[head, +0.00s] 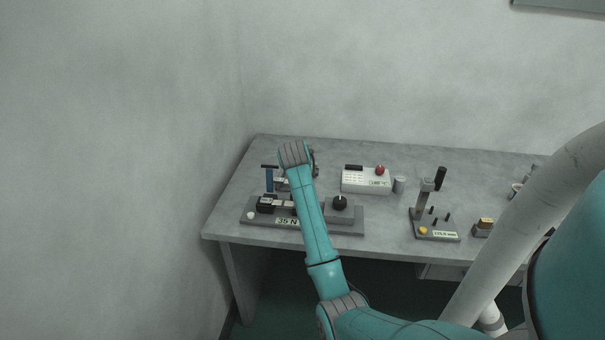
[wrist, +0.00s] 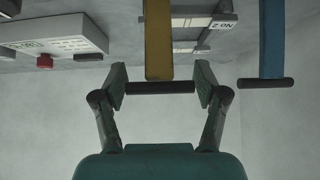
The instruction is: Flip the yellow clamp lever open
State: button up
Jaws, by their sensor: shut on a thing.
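The yellow clamp lever (wrist: 158,40) shows in the wrist view as a flat yellow bar with a black crossbar handle (wrist: 160,87) at its end. My gripper (wrist: 160,88) has a finger at each end of that crossbar and is shut on it. In the head view my arm covers the yellow lever, and the gripper's fingertips are mostly hidden behind my wrist. A blue lever (wrist: 272,40) with its own black crossbar stands beside it, apart from my gripper. The blue lever also shows in the head view (head: 269,180), upright left of my arm.
A grey fixture base (head: 352,228) with a "35 N" label and black knob (head: 340,203) lies at the table's front. Right of my arm are a white box (head: 352,184) with a red button (head: 380,169), a small cylinder (head: 399,185) and an upright lever stand (head: 421,200). A wall is close at left.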

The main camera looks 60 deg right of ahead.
jog(key=shift+f, duration=0.1)
dwell(0.5)
jog(key=o, duration=1.6)
jog(key=v, duration=1.2)
jog(key=shift+s, duration=0.1)
